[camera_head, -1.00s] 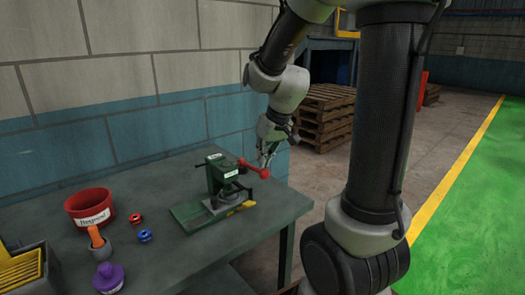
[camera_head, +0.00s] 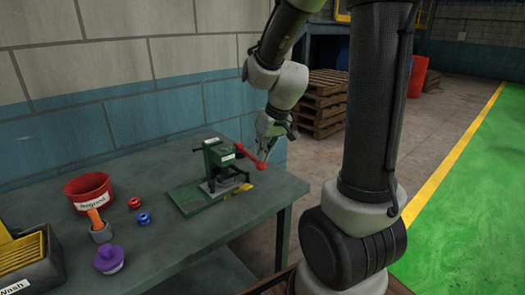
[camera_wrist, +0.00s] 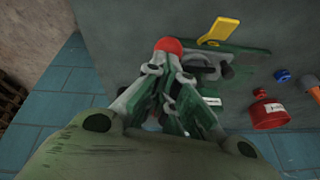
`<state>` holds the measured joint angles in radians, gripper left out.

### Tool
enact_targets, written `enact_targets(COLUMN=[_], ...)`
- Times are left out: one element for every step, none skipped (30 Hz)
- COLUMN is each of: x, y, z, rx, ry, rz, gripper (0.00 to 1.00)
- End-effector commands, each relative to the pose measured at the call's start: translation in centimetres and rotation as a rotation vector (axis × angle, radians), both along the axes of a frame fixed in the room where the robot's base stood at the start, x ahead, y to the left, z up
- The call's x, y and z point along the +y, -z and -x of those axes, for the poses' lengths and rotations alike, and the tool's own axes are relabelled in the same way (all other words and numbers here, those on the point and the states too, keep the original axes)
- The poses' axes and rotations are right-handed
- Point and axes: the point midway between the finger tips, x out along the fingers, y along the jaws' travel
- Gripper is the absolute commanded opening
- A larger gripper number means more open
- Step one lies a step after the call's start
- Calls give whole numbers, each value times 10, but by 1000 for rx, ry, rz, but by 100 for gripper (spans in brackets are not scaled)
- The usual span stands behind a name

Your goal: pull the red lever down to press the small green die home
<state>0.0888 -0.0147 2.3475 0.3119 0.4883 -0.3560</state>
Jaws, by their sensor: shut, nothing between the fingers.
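My gripper (camera_head: 262,150) is shut and empty, at the knob, pointing down. In the wrist view the red knob (camera_wrist: 168,45) shows just beyond my shut fingertips (camera_wrist: 172,64); I cannot tell if they touch it. I cannot make out the small green die; the press frame and my fingers hide much of the space under the ram.
A yellow-handled item (camera_head: 240,190) lies by the press base. Red (camera_head: 134,203) and blue (camera_head: 144,218) small parts, a red bin (camera_head: 88,192), an orange-handled tool (camera_head: 98,222), a purple knob (camera_head: 109,259) and a dark tray (camera_head: 40,270) are to the left. A wall stands behind.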

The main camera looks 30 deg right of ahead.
Motion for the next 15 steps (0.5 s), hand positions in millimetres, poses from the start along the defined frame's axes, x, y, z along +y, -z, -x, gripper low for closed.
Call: enact_targets(x=[0, 0, 0, 0, 0, 0, -1, -1, -2, -2, -3, -4, -4, -5, -7], y=[0, 0, 0, 0, 0, -2, -4, -6, -11, -15, -20, -26, -32, -38, -45], z=[0, 0, 0, 0, 0, -1, -3, -5, -7, -10, -13, -17, -21, -24, -13], rx=[2, 1, 1, 1, 1, 0, -1, -2, -2, -3, -4, -4, -4, -4, -4], ry=[0, 0, 0, 0, 0, 0, 0, 1, 1, 1, 0, -1, 0, 0, 1], rz=[0, 0, 0, 0, 0, 0, 0, 0, -1, 0, 0, 1, 0, 0, 0], gripper=[0, 0, 0, 0, 0, 0, 0, 0, 0, 0, 0, 0, 0, 0, 0])
